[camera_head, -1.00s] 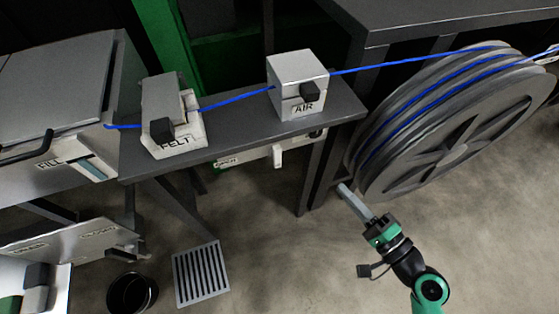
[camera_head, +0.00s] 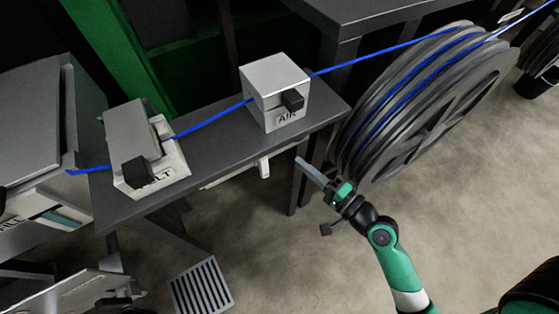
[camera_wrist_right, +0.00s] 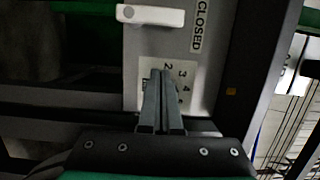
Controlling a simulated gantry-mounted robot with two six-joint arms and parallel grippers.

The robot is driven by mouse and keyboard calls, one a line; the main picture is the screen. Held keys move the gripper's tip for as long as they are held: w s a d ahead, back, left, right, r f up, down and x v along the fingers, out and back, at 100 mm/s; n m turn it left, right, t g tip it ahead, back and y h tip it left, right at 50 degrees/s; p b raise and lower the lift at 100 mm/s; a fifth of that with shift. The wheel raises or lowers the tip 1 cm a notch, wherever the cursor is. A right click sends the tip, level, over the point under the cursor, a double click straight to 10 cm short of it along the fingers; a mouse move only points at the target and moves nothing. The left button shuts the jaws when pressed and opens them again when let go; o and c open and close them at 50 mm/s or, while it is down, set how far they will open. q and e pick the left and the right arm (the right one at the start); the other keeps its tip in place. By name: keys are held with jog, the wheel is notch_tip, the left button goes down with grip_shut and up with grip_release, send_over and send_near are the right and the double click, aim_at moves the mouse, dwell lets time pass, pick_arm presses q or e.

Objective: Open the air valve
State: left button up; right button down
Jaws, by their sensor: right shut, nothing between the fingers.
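A white box marked AIR (camera_head: 275,97) with a dark knob (camera_head: 292,101) stands on the bench, and the blue cable (camera_head: 214,119) runs through it. Below the bench a white lever (camera_head: 264,168) sticks down; the wrist view shows a white handle (camera_wrist_right: 150,15) on a light panel (camera_wrist_right: 205,65) beside the word CLOSED and a small number scale. My right gripper (camera_head: 300,162) is shut and empty, in front of the bench's right end. In the right wrist view its fingertips (camera_wrist_right: 158,75) lie over the number scale, below the handle and apart from it. My left gripper is out of view.
A large grey reel (camera_head: 430,110) wound with blue cable stands right of the bench (camera_head: 215,143), close to my right arm. A white FELT box (camera_head: 150,165) is on the bench's left.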

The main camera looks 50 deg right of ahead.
aim_at(261, 163)
jog(key=w+a+p, duration=0.2)
jog(key=w+a, duration=0.1)
jog(key=w, duration=0.2)
jog(key=shift+a, duration=0.25)
jog(key=shift+w, duration=0.15)
